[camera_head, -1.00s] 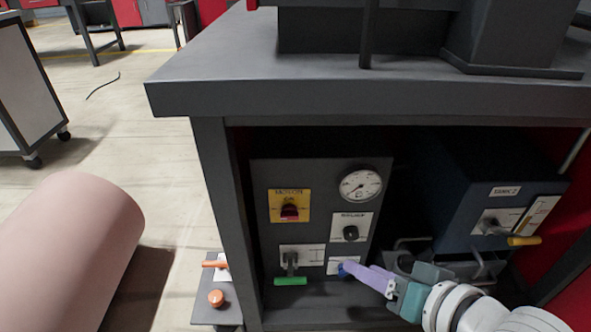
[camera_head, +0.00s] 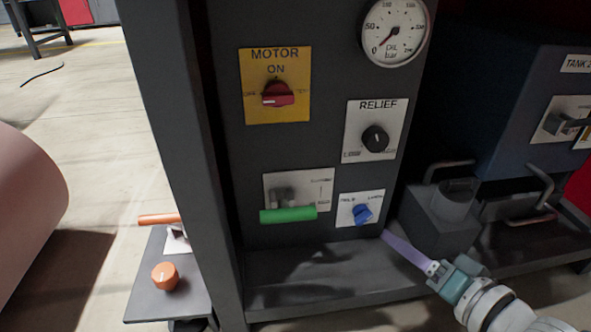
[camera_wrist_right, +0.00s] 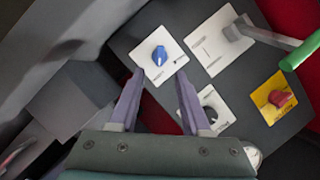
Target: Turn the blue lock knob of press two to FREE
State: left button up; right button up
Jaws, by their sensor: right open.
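The blue lock knob (camera_head: 361,213) sits on a small white label plate at the lower right of the dark press panel (camera_head: 225,150). In the right wrist view the blue knob (camera_wrist_right: 159,56) is ahead of the jaws, on its white plate. My right gripper (camera_head: 386,236) has purple fingers and stands just right of and below the knob, apart from it. In the right wrist view the gripper (camera_wrist_right: 158,88) is open with nothing between the fingers. The label words are too small to read surely. My left gripper is not in view.
Near the knob are a green-handled lever (camera_head: 288,214), a black RELIEF knob (camera_head: 375,139), a red MOTOR switch (camera_head: 278,94) and a gauge (camera_head: 393,32). An orange knob (camera_head: 165,276) sits on a plate at left. A tank (camera_head: 520,95) stands at right.

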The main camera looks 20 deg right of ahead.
aim_at(365, 221)
jog(key=b+x, duration=0.6)
jog(key=x, duration=0.2)
jog(key=shift+w+f, duration=0.2)
jog(key=shift+w, duration=0.4)
grip_shut()
